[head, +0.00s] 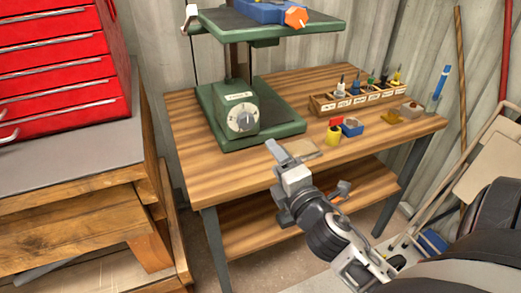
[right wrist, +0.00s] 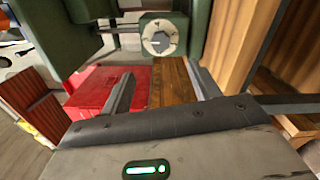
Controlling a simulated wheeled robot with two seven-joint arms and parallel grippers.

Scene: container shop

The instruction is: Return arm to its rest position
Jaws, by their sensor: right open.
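My right arm comes in from the lower right in the head view. My left gripper is in neither view.
A green press (head: 285,122) stands on the bench. A labelled wooden rack (head: 322,107), a yellow-and-red item (head: 334,132) and a blue box (head: 352,127) sit to the right. A red drawer cabinet (head: 60,62) is at left.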

